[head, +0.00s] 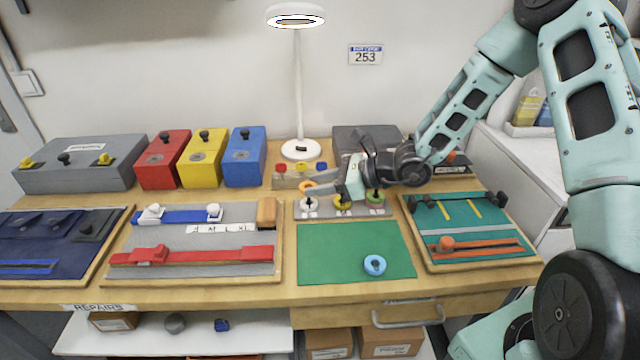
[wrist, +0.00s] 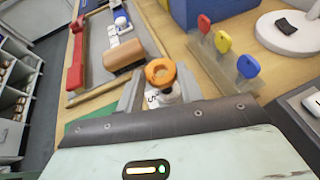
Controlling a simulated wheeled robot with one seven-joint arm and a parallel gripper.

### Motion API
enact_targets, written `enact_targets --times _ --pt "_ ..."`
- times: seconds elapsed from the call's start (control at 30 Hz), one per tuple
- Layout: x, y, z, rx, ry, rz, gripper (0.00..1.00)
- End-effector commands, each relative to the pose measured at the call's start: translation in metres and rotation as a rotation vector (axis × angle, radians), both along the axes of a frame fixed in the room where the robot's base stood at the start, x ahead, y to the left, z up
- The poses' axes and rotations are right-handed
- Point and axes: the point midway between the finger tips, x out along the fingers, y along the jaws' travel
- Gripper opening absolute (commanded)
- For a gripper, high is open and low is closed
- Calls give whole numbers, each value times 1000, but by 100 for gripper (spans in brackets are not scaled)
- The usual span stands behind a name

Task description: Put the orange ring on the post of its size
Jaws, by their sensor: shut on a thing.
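The orange ring (head: 305,187) is held between the fingertips of my gripper (head: 322,190). My gripper partly hides the middle and right positions.
A blue ring (head: 374,265) lies on the green mat (head: 330,255) in front of the board. A holder with coloured knobs (head: 290,181) and the lamp base (head: 300,149) stand behind. Trays with tools flank the board. The mat's left part is clear.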

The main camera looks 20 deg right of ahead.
Motion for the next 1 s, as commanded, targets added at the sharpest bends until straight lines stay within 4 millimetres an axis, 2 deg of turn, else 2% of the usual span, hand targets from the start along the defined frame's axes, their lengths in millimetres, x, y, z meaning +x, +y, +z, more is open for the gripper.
enact_targets --times 1.0 --pt "0 0 -14 0 0 0 16"
